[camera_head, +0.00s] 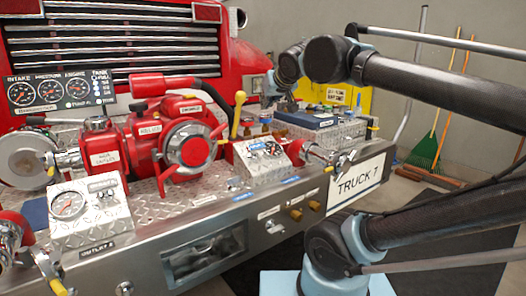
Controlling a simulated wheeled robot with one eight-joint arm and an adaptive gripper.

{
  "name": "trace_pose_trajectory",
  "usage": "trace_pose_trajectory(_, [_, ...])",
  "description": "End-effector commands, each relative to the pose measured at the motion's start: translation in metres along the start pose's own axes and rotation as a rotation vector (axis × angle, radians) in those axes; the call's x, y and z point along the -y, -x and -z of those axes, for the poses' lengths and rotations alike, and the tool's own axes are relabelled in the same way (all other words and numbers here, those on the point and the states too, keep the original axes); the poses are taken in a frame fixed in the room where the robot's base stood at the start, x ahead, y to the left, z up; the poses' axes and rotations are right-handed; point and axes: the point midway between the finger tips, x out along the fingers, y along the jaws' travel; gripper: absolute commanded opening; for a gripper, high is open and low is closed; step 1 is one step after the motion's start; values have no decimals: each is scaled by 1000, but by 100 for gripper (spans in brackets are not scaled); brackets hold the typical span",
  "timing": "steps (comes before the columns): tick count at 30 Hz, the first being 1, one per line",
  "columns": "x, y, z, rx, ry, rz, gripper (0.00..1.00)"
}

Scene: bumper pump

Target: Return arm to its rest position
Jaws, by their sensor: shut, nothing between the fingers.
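My arm comes in from the right over the bumper. Its dark wrist hangs above the right part of the bumper deck. My gripper (286,104) is small and dark below the wrist, partly hidden, in front of the grey box with a blue top. It is shut and nothing shows in it. The red pump (146,134) with its round capped outlet stands on the diamond-plate deck, to the left of my gripper and apart from it.
A gauge box (88,208) stands at the front left, and a small control box (262,160) with a yellow-handled lever (237,115) stands mid-deck. The grey box (318,128) is by my gripper. A green rake (425,150) leans on the back wall.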

Motion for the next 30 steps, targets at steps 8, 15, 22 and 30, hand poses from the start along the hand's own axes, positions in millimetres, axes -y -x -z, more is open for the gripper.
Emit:
trace_pose_trajectory(8, [-56, -20, -82, 165, -39, -135, 0])
trace_pose_trajectory(15, [-107, -27, -195, 398, -104, -240, 0])
trace_pose_trajectory(22, [-128, -17, -302, 616, -182, -269, 0])
trace_pose_trajectory(30, [-127, -1, -383, 782, -255, -240, 0])
